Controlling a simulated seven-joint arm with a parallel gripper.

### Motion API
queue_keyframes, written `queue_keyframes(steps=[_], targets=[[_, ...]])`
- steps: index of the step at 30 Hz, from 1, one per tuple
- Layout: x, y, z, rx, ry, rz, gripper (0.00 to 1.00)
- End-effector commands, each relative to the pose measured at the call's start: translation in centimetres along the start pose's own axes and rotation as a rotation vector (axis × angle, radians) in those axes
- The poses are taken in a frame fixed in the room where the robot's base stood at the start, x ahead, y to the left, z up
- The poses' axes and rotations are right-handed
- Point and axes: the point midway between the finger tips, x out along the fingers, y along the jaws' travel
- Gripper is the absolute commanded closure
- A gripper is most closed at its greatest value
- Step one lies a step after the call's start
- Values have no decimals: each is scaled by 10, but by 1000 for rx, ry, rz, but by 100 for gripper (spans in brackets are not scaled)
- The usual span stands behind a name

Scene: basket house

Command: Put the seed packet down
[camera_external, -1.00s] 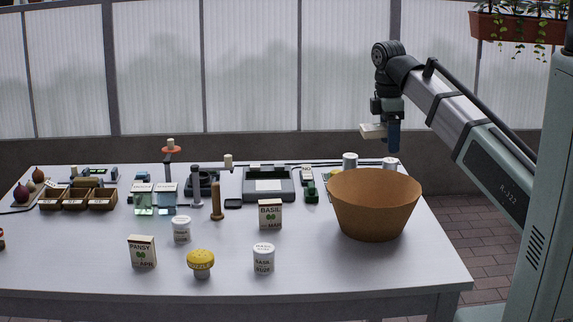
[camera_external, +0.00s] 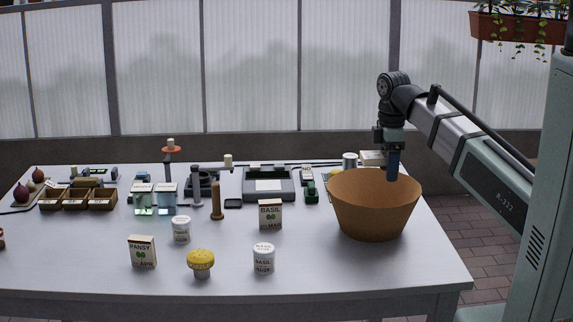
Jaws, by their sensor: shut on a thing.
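My gripper (camera_external: 392,166) is at the back right of the table, shut on a pale seed packet (camera_external: 373,156). The packet lies roughly flat, sticking out to the left of the blue fingers. It shows just above the back rim of the brown basket (camera_external: 374,215), and its lower side is partly hidden. The fingertip overlaps the basket's opening in the picture. I cannot tell whether the packet touches anything beneath it. Two other packets stand upright on the table, a Basil packet (camera_external: 270,214) and a Pansy packet (camera_external: 142,252).
A white-lidded can (camera_external: 350,160) stands left of the held packet. Lidded tubs (camera_external: 264,258), a yellow-topped shaker (camera_external: 201,263), a scale-like device (camera_external: 268,184) and wooden boxes (camera_external: 77,199) are on the table (camera_external: 330,270). The front right of the table is clear.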

Motion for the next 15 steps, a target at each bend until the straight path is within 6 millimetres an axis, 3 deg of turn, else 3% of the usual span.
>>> queue_keyframes(steps=[15], targets=[[51, -1, 0, 0, -1, -1, 64]])
